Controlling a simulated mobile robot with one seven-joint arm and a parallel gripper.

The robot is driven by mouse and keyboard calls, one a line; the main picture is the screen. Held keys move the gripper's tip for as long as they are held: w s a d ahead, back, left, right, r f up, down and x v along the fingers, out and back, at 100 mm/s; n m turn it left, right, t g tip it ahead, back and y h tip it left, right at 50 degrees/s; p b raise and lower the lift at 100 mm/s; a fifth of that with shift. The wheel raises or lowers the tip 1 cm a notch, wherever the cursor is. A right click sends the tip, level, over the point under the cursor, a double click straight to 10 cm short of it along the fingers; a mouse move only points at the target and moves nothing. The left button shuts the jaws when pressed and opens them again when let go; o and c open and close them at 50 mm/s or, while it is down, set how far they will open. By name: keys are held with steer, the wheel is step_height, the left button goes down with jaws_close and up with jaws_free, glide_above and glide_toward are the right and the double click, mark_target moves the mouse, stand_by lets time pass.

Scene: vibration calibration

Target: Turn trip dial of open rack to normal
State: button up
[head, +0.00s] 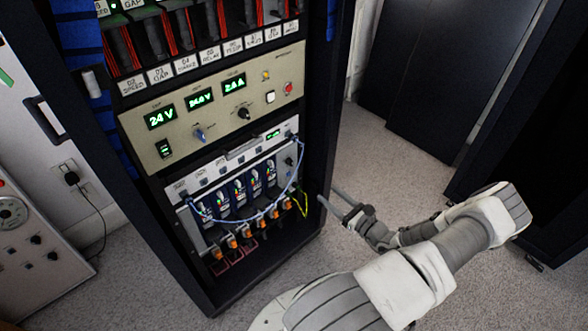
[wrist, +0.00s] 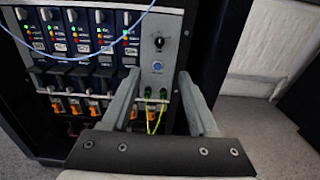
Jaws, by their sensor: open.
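The open rack (head: 165,225) is a tall black cabinet with electronics in its front. In its lower unit, a grey panel (wrist: 171,60) right of the blue modules carries a small black dial (wrist: 159,43) with a white mark, taken as the trip dial. It looks tiny in the head view (head: 289,161). A blue button (wrist: 157,65) sits below it. My gripper (wrist: 158,77) is open and empty, fingers apart, pointing at this panel below the dial. In the head view my gripper (head: 328,195) is beside the rack's lower right edge. The dial's labels are unreadable.
Several blue modules (wrist: 78,30) stand left of the panel, with a loose blue cable (wrist: 60,57) across them. Green-yellow wires (wrist: 156,115) hang below. A beige power unit (head: 220,105) is above. Carpet (head: 390,165) lies clear to the right.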

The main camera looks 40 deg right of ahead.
mark_target(292, 165)
steer(key=shift+w+a+b, duration=0.25)
steer(key=shift+w+b, duration=0.5)
steer(key=shift+w, duration=2.1)
steer(key=shift+w+a+b, duration=0.2)
steer(key=shift+w+b, duration=0.5)
steer(key=shift+w, duration=2.1)
steer(key=shift+w+a+b, duration=0.25)
steer(key=shift+w+b, duration=0.5)
steer(key=shift+w, duration=2.1)
steer(key=shift+c, duration=0.2)
jaws_close()
